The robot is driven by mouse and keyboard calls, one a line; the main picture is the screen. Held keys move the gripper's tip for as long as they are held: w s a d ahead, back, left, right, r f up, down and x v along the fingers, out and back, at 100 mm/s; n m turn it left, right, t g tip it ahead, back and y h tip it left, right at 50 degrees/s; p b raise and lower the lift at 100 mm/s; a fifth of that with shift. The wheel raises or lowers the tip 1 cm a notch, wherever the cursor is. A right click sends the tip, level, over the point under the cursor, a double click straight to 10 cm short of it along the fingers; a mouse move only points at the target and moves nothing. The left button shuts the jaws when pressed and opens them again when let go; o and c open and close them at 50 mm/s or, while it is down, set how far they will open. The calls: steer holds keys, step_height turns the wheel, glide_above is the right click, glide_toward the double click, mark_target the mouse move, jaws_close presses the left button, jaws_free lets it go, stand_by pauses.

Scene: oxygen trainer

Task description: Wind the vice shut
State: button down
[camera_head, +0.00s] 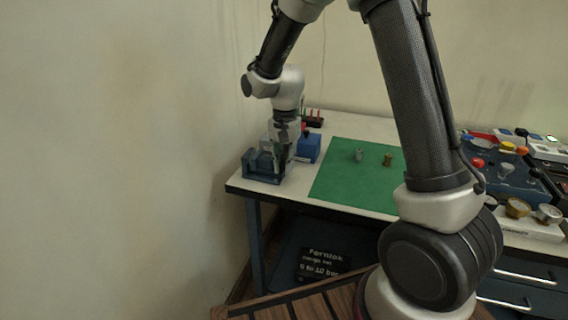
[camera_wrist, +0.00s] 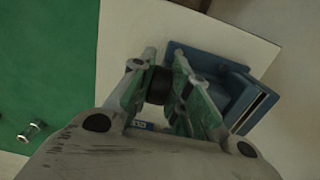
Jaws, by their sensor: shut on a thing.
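The blue vice (camera_head: 262,167) stands at the left front corner of the table. In the wrist view the vice (camera_wrist: 228,88) lies to the right of my fingers, with a dark slot between its jaws. My gripper (camera_head: 284,158) points down at the vice's right side. In the wrist view my gripper (camera_wrist: 164,65) is shut on a dark round part, which looks like the vice's handle (camera_wrist: 158,86). The fingers hide part of the vice, and I cannot tell how wide its jaws stand.
A blue box (camera_head: 309,148) stands just behind the vice. A green mat (camera_head: 345,180) to the right bears two small metal fittings (camera_head: 360,155). A dark blue panel with knobs (camera_head: 505,170) is at far right. A wall is close on the left.

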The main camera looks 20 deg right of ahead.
steer(key=shift+g+y, duration=0.4)
steer(key=c, duration=1.6)
jaws_free()
steer(key=shift+c, duration=0.2)
step_height(320, 180, up, 12)
steer(key=w+d, duration=0.1)
steer(key=shift+w, duration=0.25)
